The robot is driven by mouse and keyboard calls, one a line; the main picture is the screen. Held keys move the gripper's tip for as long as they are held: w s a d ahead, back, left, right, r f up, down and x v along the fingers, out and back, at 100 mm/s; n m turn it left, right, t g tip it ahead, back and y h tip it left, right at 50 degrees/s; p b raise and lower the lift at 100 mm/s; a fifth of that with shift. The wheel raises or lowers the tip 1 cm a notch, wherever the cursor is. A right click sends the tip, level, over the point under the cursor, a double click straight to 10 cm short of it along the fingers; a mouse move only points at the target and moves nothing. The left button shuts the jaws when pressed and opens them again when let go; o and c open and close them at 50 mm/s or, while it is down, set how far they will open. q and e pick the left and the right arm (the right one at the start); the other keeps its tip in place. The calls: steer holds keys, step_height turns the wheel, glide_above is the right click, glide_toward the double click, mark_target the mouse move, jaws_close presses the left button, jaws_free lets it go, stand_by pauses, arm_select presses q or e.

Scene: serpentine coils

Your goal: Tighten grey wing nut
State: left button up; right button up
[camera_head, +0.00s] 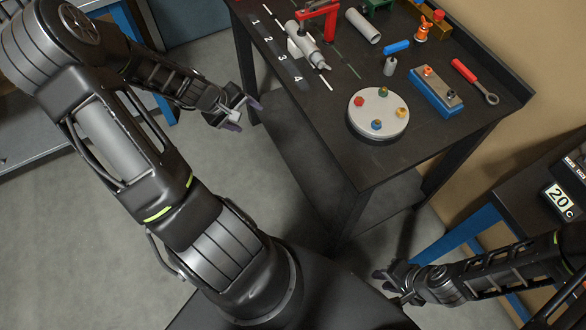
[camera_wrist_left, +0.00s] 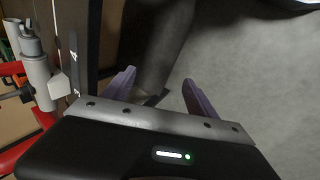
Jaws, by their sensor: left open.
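I cannot make out a grey wing nut for sure. A blue block with a grey plate (camera_head: 440,86) stands at the right of the black table, with a red knob (camera_head: 427,71) and a small greyish piece (camera_head: 450,94), too small to name. A round grey disc (camera_head: 366,123) bears several small coloured fasteners. My left gripper (camera_head: 246,114) is open and empty, off the table's left side; its spread fingers (camera_wrist_left: 160,85) show over the floor in the left wrist view. My right gripper (camera_head: 382,281) is low, in front of the table; its fingers are too small to judge.
A red-handled wrench (camera_head: 469,72) lies right of the block. A grey cylinder with a red clamp (camera_head: 309,46) lies at the table's back left, beside numbered marks. A blue piece (camera_head: 397,47) and a small grey cylinder (camera_head: 390,66) are mid-table. The table's front left is bare.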

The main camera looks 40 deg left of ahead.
arm_select(q)
steer(key=d+f+m, duration=0.2)
steer(key=d+f, duration=0.3)
steer(key=d, duration=0.3)
steer(key=s+d+f+m+g+h, duration=0.1)
steer(key=d+f, duration=0.5)
steer(key=d, duration=0.3)
steer(key=shift+m+g+b, duration=0.3)
steer(key=shift+m+b, duration=0.05)
steer(key=shift+m, duration=0.05)
steer(key=s+d+f+m+g, duration=0.1)
steer(key=s+d+f+m, duration=0.1)
steer(key=d, duration=0.5)
steer(key=s+d+f+m+g+h+b, duration=0.1)
steer(key=s+d+m, duration=0.2)
steer(key=s+d, duration=0.2)
steer(key=s+d+f+m+g, duration=0.1)
steer(key=s+d+f+m, duration=0.1)
steer(key=d, duration=0.7)
steer(key=shift+s+f+m+g+h, duration=0.35)
steer(key=shift+s+m, duration=0.45)
steer(key=shift+s, duration=0.45)
